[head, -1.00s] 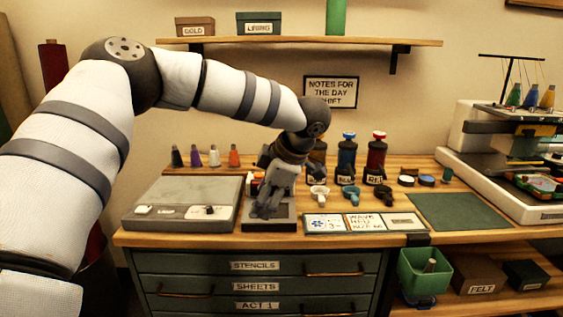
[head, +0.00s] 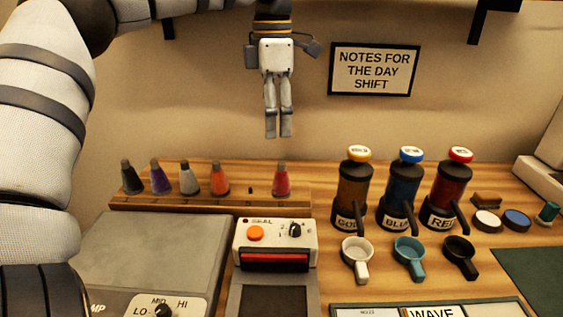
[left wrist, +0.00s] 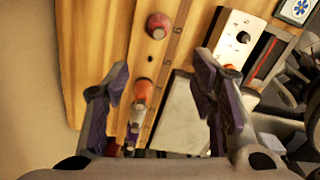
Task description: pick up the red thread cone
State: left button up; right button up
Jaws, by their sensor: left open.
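The red thread cone (head: 282,180) stands upright at the right end of a wooden rack (head: 215,207), beyond a small bare peg or hole. My left gripper (head: 279,134) hangs fingers-down above the rack, over the red cone in the picture and clear of it. In the left wrist view my left gripper (left wrist: 163,72) is open with nothing between its fingers. There the red cone (left wrist: 158,26) shows from above, past the fingertips, and the orange cone (left wrist: 141,92) lies in line between the fingers. My right gripper is not in view.
Orange (head: 220,180), white (head: 189,179), purple (head: 160,178) and black cones (head: 131,178) fill the rack's left. A white sealer box (head: 275,245) stands in front of the red cone. Labelled bottles (head: 354,190) stand to the right. The wall is close behind.

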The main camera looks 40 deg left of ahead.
pick_arm(q)
send_over(281, 163)
jog(key=s, duration=0.1)
jog(key=f, duration=0.5)
jog(key=shift+s+a, duration=0.2)
jog(key=shift+a, duration=0.05)
jog(key=f, duration=0.2)
jog(key=w+f, duration=0.1)
jog(key=f, duration=0.3)
jog(key=shift+w+d+f+b, duration=0.2)
jog(key=shift+w+f+b, duration=0.1)
jog(key=shift+f, duration=0.1)
grip_shut()
